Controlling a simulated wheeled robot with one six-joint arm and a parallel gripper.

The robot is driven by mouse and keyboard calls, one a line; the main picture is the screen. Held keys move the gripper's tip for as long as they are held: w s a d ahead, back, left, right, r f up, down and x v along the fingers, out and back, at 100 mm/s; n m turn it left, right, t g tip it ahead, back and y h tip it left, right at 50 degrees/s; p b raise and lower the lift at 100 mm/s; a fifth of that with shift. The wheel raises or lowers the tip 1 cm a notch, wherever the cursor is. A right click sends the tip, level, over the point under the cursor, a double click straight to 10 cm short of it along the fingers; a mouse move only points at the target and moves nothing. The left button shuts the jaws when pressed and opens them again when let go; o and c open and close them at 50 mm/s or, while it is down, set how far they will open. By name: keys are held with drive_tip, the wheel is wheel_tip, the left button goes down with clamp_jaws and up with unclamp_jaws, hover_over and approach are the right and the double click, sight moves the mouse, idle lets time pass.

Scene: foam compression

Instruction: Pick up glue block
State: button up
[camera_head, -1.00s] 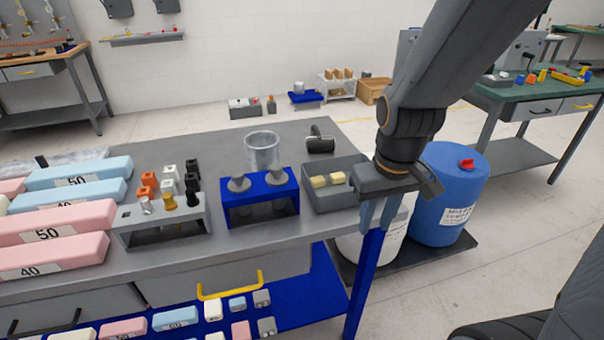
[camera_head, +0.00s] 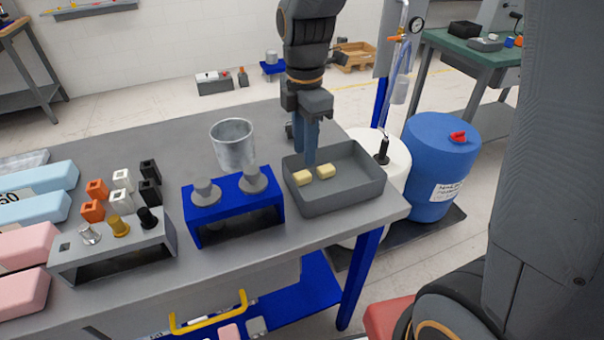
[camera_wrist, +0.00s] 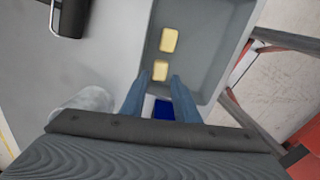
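Two small pale yellow glue blocks lie apart in a shallow grey tray (camera_head: 348,194) at the table's right end. In the head view one is on the left (camera_head: 301,178) and one on the right (camera_head: 326,172). My gripper (camera_head: 311,164) points down over the tray with its blue fingers just behind the blocks. In the wrist view the fingers (camera_wrist: 159,77) are apart, with nothing held. The nearer block (camera_wrist: 160,70) is lined up with the gap between the fingertips, and the farther block (camera_wrist: 168,39) lies beyond. I cannot tell the exact fingertip height.
A blue stand (camera_head: 238,206) with grey plungers is left of the tray, with a clear cup (camera_head: 234,145) behind it. A grey holder (camera_head: 115,250) with small connectors stands farther left. A blue drum (camera_head: 438,165) and a white one are on the floor right of the table.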

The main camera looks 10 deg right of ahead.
drive_tip(key=shift+f+p, duration=0.85)
drive_tip(key=shift+f, duration=2.3)
drive_tip(key=c, duration=0.7)
